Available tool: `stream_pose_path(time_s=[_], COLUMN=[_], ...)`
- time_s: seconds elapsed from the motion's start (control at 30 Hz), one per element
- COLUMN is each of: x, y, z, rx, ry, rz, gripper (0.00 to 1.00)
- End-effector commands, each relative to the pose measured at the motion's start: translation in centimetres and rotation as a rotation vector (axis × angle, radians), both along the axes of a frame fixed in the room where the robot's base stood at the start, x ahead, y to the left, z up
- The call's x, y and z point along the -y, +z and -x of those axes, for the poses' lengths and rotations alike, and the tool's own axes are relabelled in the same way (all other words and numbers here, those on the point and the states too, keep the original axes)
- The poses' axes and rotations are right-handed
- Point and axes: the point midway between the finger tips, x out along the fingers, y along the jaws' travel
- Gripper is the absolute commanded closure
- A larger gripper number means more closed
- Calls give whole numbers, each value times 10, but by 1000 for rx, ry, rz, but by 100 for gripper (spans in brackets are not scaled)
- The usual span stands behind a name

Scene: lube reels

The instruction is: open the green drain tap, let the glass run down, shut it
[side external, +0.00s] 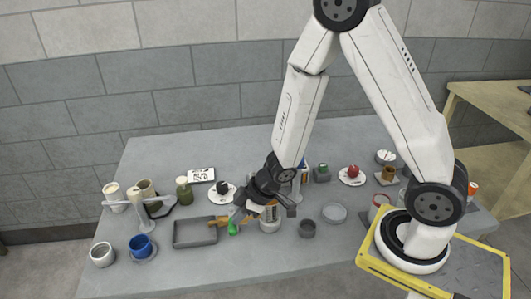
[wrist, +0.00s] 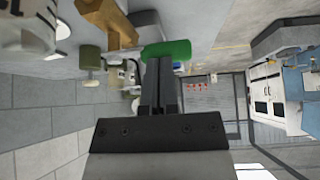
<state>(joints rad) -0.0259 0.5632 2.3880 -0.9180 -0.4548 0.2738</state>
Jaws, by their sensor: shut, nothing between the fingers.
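The green drain tap (side external: 233,228) stands by the right end of the dark tray in the side view. In the wrist view its green handle (wrist: 168,50) lies right at the tips of my fingers, beside a brass fitting (wrist: 108,25). My gripper (side external: 241,211) points down and left, just above the tap. In the wrist view my gripper's fingers (wrist: 159,68) are together with nothing between them. I cannot tell whether they touch the handle. I cannot pick out the glass or its level; my gripper covers part of this area.
A dark shallow tray (side external: 195,243) lies left of the tap. A blue cup (side external: 141,246) and a white cup (side external: 102,254) stand farther left. A ribbed pale container (side external: 270,220) and a dark cup (side external: 307,229) stand close right of my gripper. The table's front strip is clear.

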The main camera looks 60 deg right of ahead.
Motion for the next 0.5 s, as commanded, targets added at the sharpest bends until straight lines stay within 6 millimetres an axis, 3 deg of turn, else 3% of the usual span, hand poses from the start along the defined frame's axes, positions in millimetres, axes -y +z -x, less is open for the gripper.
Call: stream_pose_path(time_s=[0.5], x=[-7], y=[0], z=[-4], rx=[1], ry=[-133], rz=[-1], gripper=[100])
